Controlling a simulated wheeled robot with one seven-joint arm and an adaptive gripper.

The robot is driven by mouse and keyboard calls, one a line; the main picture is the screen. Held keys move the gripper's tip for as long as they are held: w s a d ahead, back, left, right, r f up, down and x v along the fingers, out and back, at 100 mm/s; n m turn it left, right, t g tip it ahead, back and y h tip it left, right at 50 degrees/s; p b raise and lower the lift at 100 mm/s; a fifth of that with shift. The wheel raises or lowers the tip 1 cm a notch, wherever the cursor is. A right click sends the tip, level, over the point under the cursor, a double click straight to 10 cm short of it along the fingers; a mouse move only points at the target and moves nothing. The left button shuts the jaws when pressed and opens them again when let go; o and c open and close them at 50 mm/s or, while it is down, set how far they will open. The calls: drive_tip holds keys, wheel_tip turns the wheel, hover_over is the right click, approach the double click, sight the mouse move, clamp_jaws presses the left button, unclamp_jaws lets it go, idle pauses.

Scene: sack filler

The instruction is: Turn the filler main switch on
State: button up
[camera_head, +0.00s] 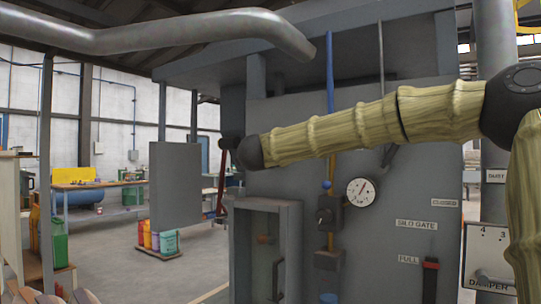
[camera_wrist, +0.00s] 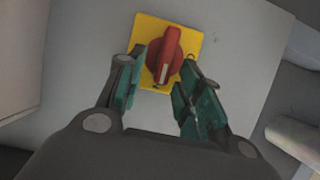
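The main switch is a red rotary handle (camera_wrist: 165,52) on a square yellow plate (camera_wrist: 194,43), fixed to a grey surface. Its white mark sits at the lower end of the handle, which leans slightly from upright in the wrist view. My gripper (camera_wrist: 160,70) is open, with one teal-padded finger on each side of the handle's lower end. Gaps show between the handle and both fingers, and I cannot tell how deep the fingers reach. In the head view, my gripper is mostly hidden behind my wrist, and the switch is not visible.
A grey panel (camera_head: 175,185) stands left of my wrist. The filler body carries a gauge (camera_head: 361,191), an open-fronted grey box (camera_head: 240,240), a red-handled slider (camera_head: 430,264) and a damper plate (camera_head: 488,247). A large pipe (camera_head: 150,37) crosses above. Open floor lies to the left.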

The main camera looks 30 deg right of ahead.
drive_tip(key=v, duration=1.1)
drive_tip(key=shift+s+a, duration=0.15)
drive_tip(key=shift+s, duration=0.15)
